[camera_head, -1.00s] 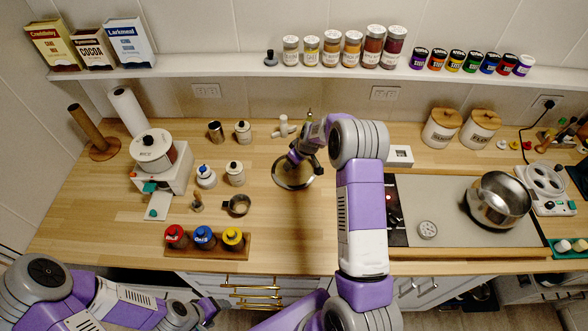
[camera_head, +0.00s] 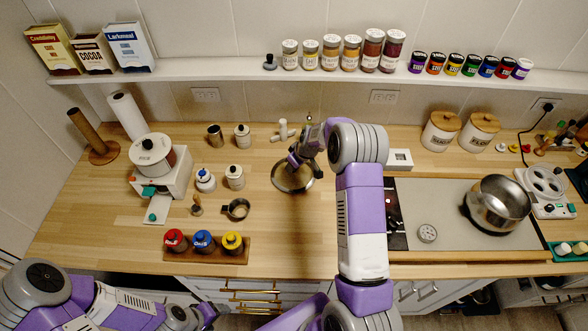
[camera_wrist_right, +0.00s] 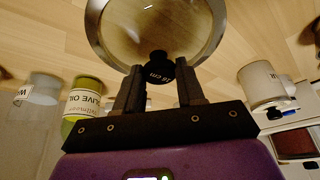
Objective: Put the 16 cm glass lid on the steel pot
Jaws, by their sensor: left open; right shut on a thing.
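The glass lid (camera_head: 290,184) has a bright rim and shows around my right gripper (camera_head: 297,158), over the middle of the counter. In the right wrist view the lid (camera_wrist_right: 150,30) has a black knob (camera_wrist_right: 158,68) marked "16 cm", between the fingers of my right gripper (camera_wrist_right: 158,85), which is shut on it. I cannot tell how far the lid is above the wood. The steel pot (camera_head: 502,202) stands open on the right, at the hob. My left gripper (camera_head: 207,308) is open and empty in front of the counter's edge.
A white box (camera_head: 399,159) lies behind the hob (camera_head: 440,205). A round shaker top (camera_head: 427,233) lies in front of the pot.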

